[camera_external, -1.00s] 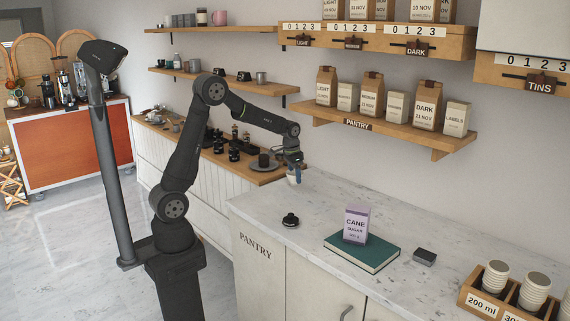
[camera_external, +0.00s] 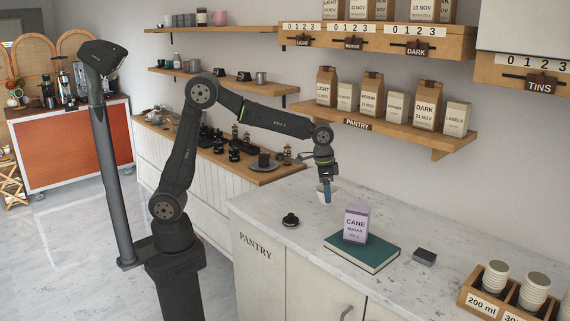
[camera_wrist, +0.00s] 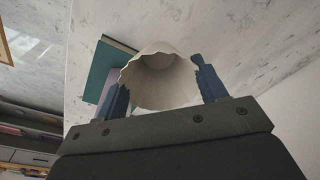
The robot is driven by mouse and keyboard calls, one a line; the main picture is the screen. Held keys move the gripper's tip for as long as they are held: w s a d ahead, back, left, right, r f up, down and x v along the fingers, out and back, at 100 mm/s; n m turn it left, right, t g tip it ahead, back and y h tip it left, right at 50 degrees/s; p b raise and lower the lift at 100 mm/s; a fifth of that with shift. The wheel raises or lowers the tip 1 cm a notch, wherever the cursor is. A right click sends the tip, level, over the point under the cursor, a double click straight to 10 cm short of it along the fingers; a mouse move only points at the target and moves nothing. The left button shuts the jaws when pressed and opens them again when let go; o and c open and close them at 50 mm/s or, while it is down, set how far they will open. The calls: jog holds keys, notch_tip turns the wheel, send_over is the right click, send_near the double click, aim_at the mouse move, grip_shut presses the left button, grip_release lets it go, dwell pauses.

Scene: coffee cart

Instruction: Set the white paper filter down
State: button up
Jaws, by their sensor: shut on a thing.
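The white paper filter (camera_wrist: 160,80) is a cup-like cone with a wavy rim. In the wrist view it sits between the two blue fingers of my gripper (camera_wrist: 163,95), which is shut on it. In the outside view my gripper (camera_external: 326,192) points down above the marble counter (camera_external: 290,258), and the filter (camera_external: 320,195) shows as a small pale shape behind the fingers. I cannot tell the exact gap between filter and counter.
A teal book (camera_external: 362,258) with a cane sugar box (camera_external: 355,224) on it lies to the right. A small black object (camera_external: 290,220) stands near the front edge. A dark grey block (camera_external: 425,257) lies farther right. Open counter surrounds the gripper.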

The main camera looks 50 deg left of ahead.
jog(key=w+a+f, duration=0.1)
jog(key=w+f, duration=0.1)
jog(key=w, duration=0.1)
jog(key=w+a+f, duration=0.2)
jog(key=w, duration=0.1)
jog(key=w+a+f, duration=0.2)
jog(key=w+f, duration=0.1)
jog(key=shift+w+a, duration=0.2)
jog(key=shift+w, duration=0.2)
jog(key=shift+f, duration=1.9)
jog(key=shift+f, duration=0.15)
jog(key=o, duration=1)
jog(key=shift+c, duration=0.2)
jog(key=shift+o, duration=0.2)
notch_tip(320, 180, up, 12)
jog(key=s+a, duration=0.1)
jog(key=shift+f, duration=0.2)
jog(key=shift+o, duration=0.4)
jog(key=shift+r, duration=0.35)
